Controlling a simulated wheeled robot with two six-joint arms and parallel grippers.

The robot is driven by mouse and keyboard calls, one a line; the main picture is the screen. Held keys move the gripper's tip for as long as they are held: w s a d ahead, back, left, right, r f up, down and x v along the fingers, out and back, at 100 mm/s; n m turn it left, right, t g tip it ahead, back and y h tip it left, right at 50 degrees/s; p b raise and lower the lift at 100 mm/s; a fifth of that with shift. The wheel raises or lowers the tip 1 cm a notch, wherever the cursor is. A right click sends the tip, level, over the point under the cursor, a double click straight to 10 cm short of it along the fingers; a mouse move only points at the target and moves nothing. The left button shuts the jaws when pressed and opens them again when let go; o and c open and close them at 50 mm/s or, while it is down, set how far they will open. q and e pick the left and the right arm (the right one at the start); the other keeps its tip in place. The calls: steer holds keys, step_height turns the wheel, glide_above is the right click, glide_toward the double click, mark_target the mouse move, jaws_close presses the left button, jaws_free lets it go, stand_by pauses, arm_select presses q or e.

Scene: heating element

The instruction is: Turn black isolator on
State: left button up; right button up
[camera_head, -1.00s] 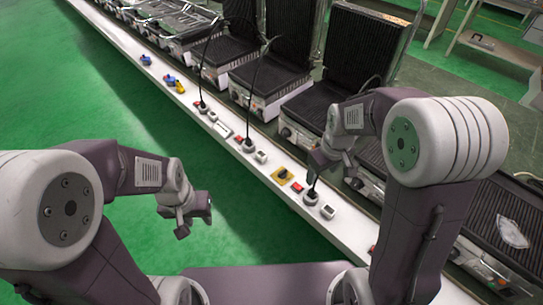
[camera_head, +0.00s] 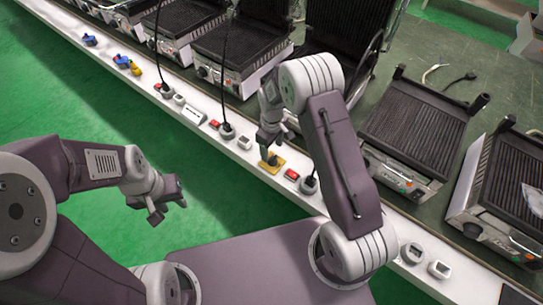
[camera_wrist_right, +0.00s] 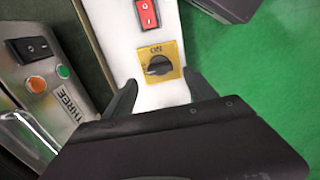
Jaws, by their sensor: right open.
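The black isolator is a black rotary knob (camera_wrist_right: 158,66) on a yellow square plate (camera_wrist_right: 149,74) with "ON" lettering. In the head view the yellow plate (camera_head: 277,166) lies on the white strip, partly covered by my right gripper (camera_head: 266,154). In the right wrist view my right gripper (camera_wrist_right: 163,92) is open, its two dark fingers at either side of the strip just short of the knob, not touching it. The knob's bar lies roughly crosswise in that view. My left gripper (camera_head: 165,208) hangs over the green floor, away from the strip; its jaw opening is unclear.
A red rocker switch (camera_wrist_right: 147,13) sits on the strip close to the plate. A grill marked THREE (camera_wrist_right: 33,90), with a black switch and lights, stands beside the strip. Black plugs, white sockets and blue isolators (camera_head: 121,61) line the strip. Green floor is clear.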

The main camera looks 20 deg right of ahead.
mark_target(272, 158)
step_height(272, 158, down, 4)
steer(key=shift+s+f+b, duration=0.1)
steer(key=shift+f+b, duration=0.05)
steer(key=shift+b, duration=0.15)
steer(key=shift+f, duration=0.3)
steer(key=shift+c, duration=0.3)
steer(key=c, duration=1.3)
steer(key=shift+r, duration=0.1)
